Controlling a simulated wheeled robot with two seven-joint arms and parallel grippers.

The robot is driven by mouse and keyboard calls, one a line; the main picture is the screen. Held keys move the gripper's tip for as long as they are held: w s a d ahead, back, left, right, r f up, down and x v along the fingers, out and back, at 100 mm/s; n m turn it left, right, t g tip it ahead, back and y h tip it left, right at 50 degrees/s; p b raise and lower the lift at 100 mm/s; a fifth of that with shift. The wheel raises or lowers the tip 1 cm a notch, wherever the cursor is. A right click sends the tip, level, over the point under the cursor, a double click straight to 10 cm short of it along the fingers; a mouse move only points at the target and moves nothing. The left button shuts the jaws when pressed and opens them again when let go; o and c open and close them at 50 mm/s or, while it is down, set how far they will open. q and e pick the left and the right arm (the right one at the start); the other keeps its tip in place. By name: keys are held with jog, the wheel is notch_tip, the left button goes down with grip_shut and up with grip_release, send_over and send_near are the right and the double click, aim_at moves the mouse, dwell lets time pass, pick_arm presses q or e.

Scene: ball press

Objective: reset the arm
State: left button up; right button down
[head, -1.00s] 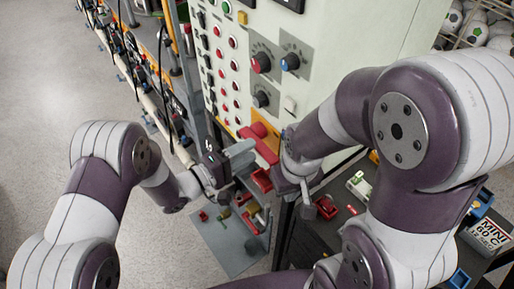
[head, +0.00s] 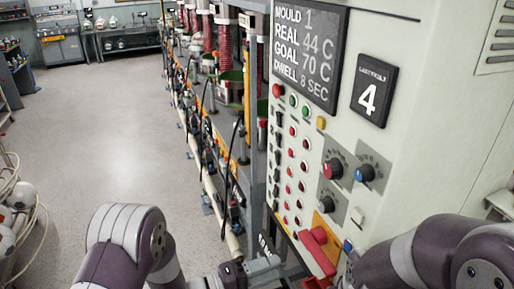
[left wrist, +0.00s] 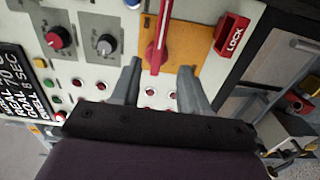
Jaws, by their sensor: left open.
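My left gripper (head: 262,268) is at the bottom of the head view, beside the control panel (head: 300,120). In the left wrist view its two fingers (left wrist: 160,68) are spread and nothing is gripped. A red handle (left wrist: 161,38) on an orange plate (left wrist: 188,62) points toward the gap between the fingertips. I cannot tell whether it reaches between them. The handle's red part also shows in the head view (head: 317,248). My right arm enters at the lower right of the head view, and its gripper is out of sight.
The panel carries a display (head: 310,50) reading mould 1, real 44 C, goal 70 C, dwell 8 sec. A counter (head: 373,92) shows 4. Knobs (head: 333,169) and buttons lie below. A red LOCK piece (left wrist: 232,36) sits beside the handle. Open floor (head: 130,130) lies left.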

pick_arm(q)
jog(key=w+a+f+m+y, duration=0.2)
jog(key=a+f+m+y, duration=0.1)
jog(key=f+y, duration=0.4)
jog(key=s+a+f+m+g+y, duration=0.1)
jog(key=a+f+y, duration=0.1)
jog(key=a+y, duration=0.3)
jog(key=s+a+f+m+y, duration=0.1)
jog(key=a+f+y, duration=0.1)
jog(key=a, duration=0.6)
jog(key=s+a+r+n+g+y, duration=0.1)
jog(key=s+a+r+g+y, duration=0.2)
jog(key=s+a+r, duration=0.3)
jog(key=s+r, duration=0.3)
jog(key=s, duration=0.2)
jog(key=shift+r+g, duration=0.35)
jog(key=shift+g, duration=0.05)
jog(key=shift+s, duration=0.15)
